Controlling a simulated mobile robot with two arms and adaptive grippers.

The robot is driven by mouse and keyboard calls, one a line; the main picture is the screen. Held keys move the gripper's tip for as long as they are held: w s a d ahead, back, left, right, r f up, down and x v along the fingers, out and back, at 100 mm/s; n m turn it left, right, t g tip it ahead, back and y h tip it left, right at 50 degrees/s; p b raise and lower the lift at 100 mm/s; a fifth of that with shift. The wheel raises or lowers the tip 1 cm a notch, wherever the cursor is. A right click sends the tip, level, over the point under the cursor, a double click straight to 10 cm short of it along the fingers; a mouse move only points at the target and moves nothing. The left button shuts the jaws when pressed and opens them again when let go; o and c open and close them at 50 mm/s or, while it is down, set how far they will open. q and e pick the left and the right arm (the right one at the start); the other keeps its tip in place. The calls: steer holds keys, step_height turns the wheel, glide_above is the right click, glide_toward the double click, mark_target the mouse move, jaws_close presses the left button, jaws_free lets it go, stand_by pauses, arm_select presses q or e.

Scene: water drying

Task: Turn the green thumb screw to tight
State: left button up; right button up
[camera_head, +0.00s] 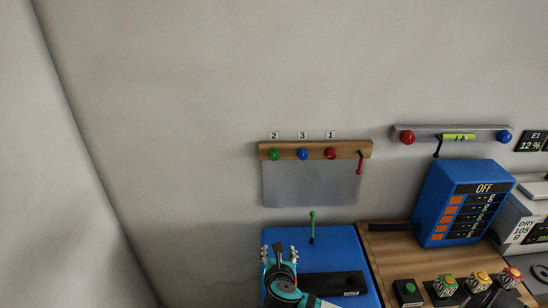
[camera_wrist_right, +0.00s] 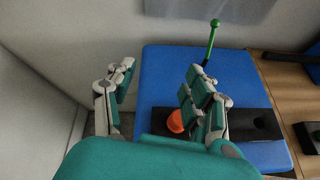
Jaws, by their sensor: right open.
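Several green parts show, and I cannot tell for certain which is the green thumb screw. A green round knob (camera_head: 274,154) is at the left end of the wooden rail, under label 2. A green-handled lever (camera_head: 312,222) stands upright on the blue surface (camera_head: 345,245); it also shows in the right wrist view (camera_wrist_right: 213,42), beyond the right finger. My right gripper (camera_head: 279,253) is open and empty above the left part of the blue surface, apart from both. Its two fingers are spread in the right wrist view (camera_wrist_right: 160,75). My left gripper is not in view.
A black block (camera_head: 335,285) lies on the blue surface, with an orange knob (camera_wrist_right: 175,122) partly behind my right finger. Blue and red knobs share the wooden rail (camera_head: 365,149). A blue box reading OFF (camera_head: 465,200) and several coloured buttons stand right. The left wall area is clear.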

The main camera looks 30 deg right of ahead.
steer(key=w+d+r+n+t+h, duration=0.2)
steer(key=w+r+n, duration=0.1)
steer(key=r+n, duration=0.35)
steer(key=w+d+r+n+t+h, duration=0.1)
steer(key=w+r+n+t, duration=0.2)
steer(key=r+n, duration=0.35)
steer(key=m+p, duration=0.1)
steer(key=p, duration=0.3)
glide_toward(275, 158)
steer(key=x, duration=0.9)
steer(key=shift+r, duration=0.1)
steer(key=shift+c, duration=0.4)
jaws_close()
